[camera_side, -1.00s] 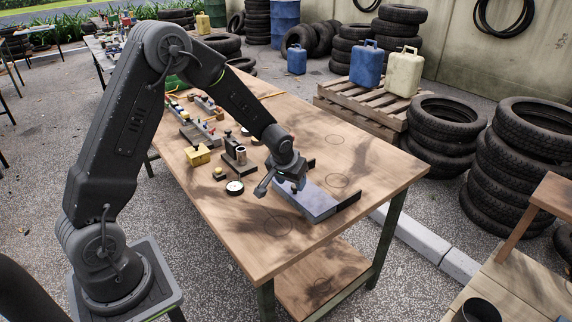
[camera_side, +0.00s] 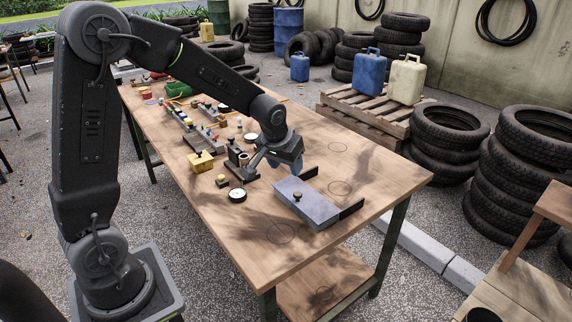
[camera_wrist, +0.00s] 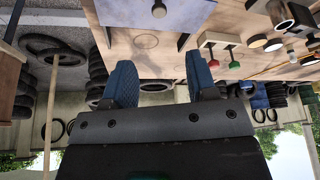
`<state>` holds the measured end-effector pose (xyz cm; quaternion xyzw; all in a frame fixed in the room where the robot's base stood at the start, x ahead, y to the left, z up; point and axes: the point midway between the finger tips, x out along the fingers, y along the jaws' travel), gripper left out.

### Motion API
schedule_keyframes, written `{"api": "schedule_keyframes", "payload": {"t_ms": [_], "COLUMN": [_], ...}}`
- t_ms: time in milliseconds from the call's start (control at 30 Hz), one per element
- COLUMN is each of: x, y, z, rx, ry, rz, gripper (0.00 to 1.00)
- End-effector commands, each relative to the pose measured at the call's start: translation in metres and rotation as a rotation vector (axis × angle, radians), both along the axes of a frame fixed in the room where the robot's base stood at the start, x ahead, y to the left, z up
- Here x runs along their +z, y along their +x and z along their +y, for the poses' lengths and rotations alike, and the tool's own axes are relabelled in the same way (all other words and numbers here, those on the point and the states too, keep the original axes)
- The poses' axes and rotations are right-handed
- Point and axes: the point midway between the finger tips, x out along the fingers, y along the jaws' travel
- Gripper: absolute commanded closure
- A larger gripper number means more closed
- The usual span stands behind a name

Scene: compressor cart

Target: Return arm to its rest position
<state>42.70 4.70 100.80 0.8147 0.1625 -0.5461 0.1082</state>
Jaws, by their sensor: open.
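My gripper (camera_side: 287,163) is in the air above the wooden table (camera_side: 232,232), up and to the left of a blue-grey slab-like box (camera_side: 312,206) with a small dark knob (camera_side: 297,194) on top. The box lies flat on the table between black end pieces. In the wrist view my gripper (camera_wrist: 162,78) shows two blue fingers spread apart with nothing between them. The box (camera_wrist: 130,12) and its knob (camera_wrist: 159,9) show beyond the fingertips at the top of that view, clear of them.
Left of the box stand a dark fixture (camera_side: 237,158), a yellow block (camera_side: 201,162) and a round dial (camera_side: 237,195). Several small parts line the table's far left. Tires (camera_side: 447,135) and a pallet with jugs (camera_side: 406,78) stand beyond the table. The table's near end is clear.

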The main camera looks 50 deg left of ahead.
Motion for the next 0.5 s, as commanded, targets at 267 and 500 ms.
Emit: {"api": "schedule_keyframes", "payload": {"t_ms": [267,500], "x": [0.043,0.096], "y": [-0.034,-0.114], "z": [-0.022,-0.06], "rx": [-0.064,-0.197], "ry": [0.011,0.019], "rz": [-0.025,-0.057], "gripper": [0.48,0.48]}}
